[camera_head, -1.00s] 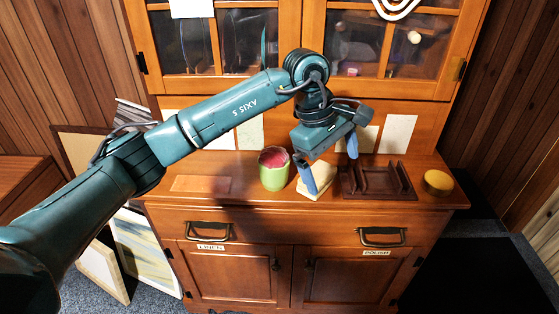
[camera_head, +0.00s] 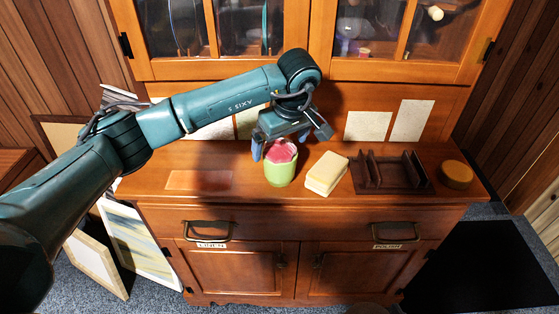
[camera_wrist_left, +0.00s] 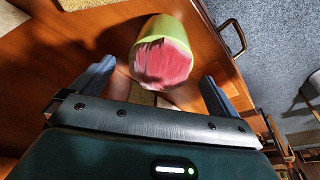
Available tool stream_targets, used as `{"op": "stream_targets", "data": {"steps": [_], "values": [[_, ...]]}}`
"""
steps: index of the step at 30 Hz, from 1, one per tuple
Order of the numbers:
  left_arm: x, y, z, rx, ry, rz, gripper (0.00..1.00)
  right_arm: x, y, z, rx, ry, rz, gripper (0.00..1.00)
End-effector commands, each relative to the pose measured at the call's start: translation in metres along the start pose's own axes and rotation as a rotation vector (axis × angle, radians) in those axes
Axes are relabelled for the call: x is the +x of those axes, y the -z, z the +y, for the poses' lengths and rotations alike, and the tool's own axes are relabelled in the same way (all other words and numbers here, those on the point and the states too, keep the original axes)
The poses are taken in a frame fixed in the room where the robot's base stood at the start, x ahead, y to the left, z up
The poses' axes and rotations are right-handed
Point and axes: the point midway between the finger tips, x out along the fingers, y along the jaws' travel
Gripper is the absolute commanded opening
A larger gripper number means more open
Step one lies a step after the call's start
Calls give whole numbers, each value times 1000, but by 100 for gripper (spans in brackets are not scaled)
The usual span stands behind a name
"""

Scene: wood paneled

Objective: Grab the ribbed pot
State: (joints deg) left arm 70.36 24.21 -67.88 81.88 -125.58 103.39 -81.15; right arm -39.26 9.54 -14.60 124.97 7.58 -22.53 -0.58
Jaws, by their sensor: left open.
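The ribbed pot (camera_head: 279,173) is light green with a pink-red inside or filling. It stands upright on the wooden cabinet counter in the head view. My left gripper (camera_head: 278,148) is open above and just behind the pot, and its fingers point down. In the left wrist view the pot (camera_wrist_left: 172,56) lies ahead of the gap between the two blue fingers of my left gripper (camera_wrist_left: 158,90). The fingers appear apart from it. My right gripper does not show in either view.
A cream block (camera_head: 326,174) stands close to the right of the pot. A dark wooden rack (camera_head: 392,187) and a round orange-brown item (camera_head: 457,174) are further right. A flat reddish panel (camera_head: 200,180) lies on the left. Glass cabinet doors (camera_head: 240,30) rise behind.

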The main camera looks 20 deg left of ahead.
Motion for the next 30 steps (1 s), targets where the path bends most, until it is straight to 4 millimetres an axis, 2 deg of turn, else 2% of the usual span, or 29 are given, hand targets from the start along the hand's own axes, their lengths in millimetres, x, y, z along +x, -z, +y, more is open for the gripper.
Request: {"op": "stream_targets", "data": {"steps": [5, 12, 15, 23, 30], "values": [[12, -1, 0, -1, 1, -3, 100, 0, -3, 1, -2, -2, -9, 36], [47, -6, -1, -2, 1, -3, 100, -2, 0, 1, -11, -5, -11, 36], [56, -5, 0, -2, 0, -2, 100, -2, 0, 1, -11, -5, -11, 36], [58, -5, 0, -1, -2, -1, 100, -1, 1, 1, -12, -4, -8, 36], [57, -5, 0, -1, -1, -1, 80, -1, 1, 0, -12, -3, -7, 36]]}}
